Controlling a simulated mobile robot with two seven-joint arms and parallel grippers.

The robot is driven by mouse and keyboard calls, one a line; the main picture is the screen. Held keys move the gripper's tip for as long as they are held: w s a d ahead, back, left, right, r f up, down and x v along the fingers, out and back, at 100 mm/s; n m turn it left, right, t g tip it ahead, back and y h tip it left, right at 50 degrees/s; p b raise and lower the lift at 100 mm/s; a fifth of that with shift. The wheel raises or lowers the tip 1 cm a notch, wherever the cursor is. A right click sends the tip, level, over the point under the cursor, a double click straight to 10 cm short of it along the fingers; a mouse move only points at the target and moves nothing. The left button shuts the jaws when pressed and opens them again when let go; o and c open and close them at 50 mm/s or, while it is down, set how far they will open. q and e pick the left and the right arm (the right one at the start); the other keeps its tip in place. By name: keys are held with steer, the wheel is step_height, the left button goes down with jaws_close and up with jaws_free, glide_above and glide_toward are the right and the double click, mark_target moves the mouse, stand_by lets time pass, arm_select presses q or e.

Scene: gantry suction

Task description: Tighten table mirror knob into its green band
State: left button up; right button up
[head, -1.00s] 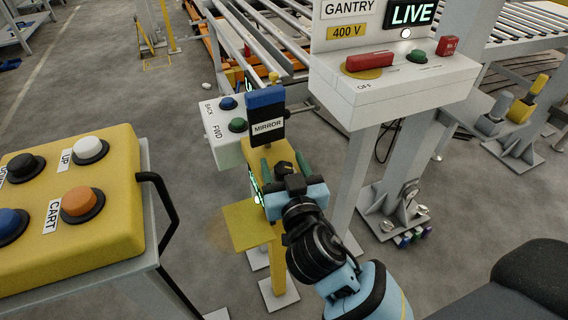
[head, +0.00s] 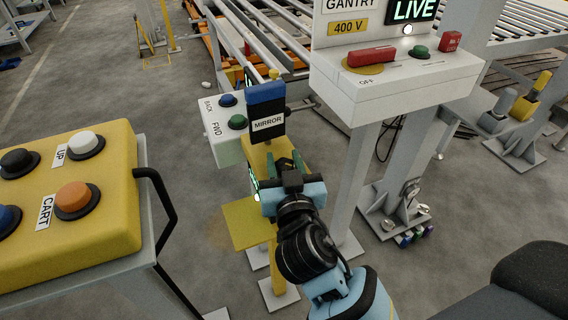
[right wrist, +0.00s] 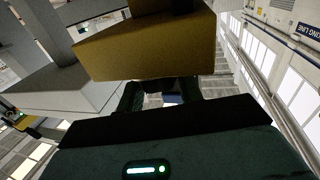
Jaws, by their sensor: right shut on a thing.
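The table mirror post is a yellow housing (head: 256,158) carrying a dark panel labelled MIRROR (head: 267,122) with a blue top. A green-lit gauge strip (head: 254,184) shows edge-on at the housing's left side; its band and pointer cannot be read. My right gripper (head: 284,164) is at the near face of the housing, its dark green fingers shut on the knob. The knob is hidden by the fingers and wrist. In the right wrist view the yellow housing (right wrist: 150,45) fills the upper middle, above the fingers. My left gripper is not in view.
A white box with BACK and FWD buttons (head: 228,150) stands just behind left. A GANTRY switch cabinet (head: 390,95) with a red handle and LIVE sign is close on the right. A yellow CART button console (head: 100,230) is at the left. Grey floor lies between.

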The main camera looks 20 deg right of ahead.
steer(key=shift+f+m+h+b, duration=0.1)
steer(key=shift+m+h+b, duration=0.55)
steer(key=shift+h, duration=0.15)
steer(key=o, duration=1)
steer(key=shift+c, duration=0.2)
steer(key=shift+s, duration=0.1)
